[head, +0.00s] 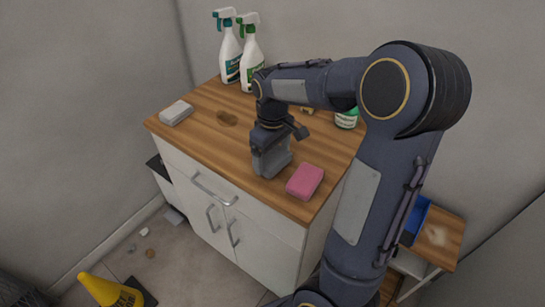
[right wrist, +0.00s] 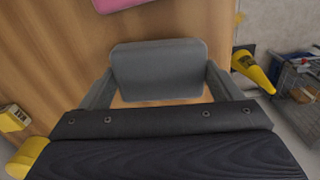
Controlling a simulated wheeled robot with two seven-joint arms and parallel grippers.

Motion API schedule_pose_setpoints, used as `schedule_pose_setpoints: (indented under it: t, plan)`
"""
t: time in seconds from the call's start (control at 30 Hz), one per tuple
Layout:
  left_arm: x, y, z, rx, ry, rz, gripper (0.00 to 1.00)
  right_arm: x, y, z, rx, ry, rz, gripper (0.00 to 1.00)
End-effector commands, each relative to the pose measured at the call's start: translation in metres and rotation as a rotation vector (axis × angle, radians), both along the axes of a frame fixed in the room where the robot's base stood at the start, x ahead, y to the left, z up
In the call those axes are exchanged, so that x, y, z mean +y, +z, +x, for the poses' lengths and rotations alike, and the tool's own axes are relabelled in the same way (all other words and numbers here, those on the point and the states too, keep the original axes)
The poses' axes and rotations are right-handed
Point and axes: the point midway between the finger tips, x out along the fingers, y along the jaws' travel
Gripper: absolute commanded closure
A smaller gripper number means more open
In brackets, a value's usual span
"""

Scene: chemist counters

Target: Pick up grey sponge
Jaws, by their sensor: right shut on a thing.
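The grey sponge (right wrist: 158,68) is a dark grey block between the two fingers of my right gripper (right wrist: 158,88) in the right wrist view. In the head view my right gripper (head: 270,155) points down at the front of the wooden counter top, and the sponge (head: 272,163) shows partly, low between its fingers. I cannot tell whether the sponge touches the wood. My left gripper is not in view.
A pink sponge (head: 305,181) lies just right of the gripper. Spray bottles (head: 250,58) and a green-labelled container (head: 346,118) stand behind. A yellow sign (head: 98,289) is on the floor.

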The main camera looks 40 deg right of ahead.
Motion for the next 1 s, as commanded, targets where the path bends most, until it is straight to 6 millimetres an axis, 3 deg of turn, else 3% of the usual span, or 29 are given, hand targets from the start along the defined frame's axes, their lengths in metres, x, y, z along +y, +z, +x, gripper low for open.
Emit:
schedule_pose_setpoints:
  t: [0.13, 0.43, 0.7, 1.0]
  plan:
    - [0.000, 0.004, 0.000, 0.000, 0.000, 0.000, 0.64, 0.002, 0.025, 0.000, -0.005, 0.002, 0.000, 0.36]
    - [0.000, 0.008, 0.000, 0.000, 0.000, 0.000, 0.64, 0.054, 0.085, -0.014, -0.005, 0.007, 0.000, 0.36]
    - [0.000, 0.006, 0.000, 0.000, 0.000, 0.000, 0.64, 0.108, 0.107, -0.030, -0.002, 0.006, -0.001, 0.36]
    - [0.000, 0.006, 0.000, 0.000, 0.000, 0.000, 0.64, 0.134, 0.118, -0.037, 0.000, 0.002, 0.000, 0.36]
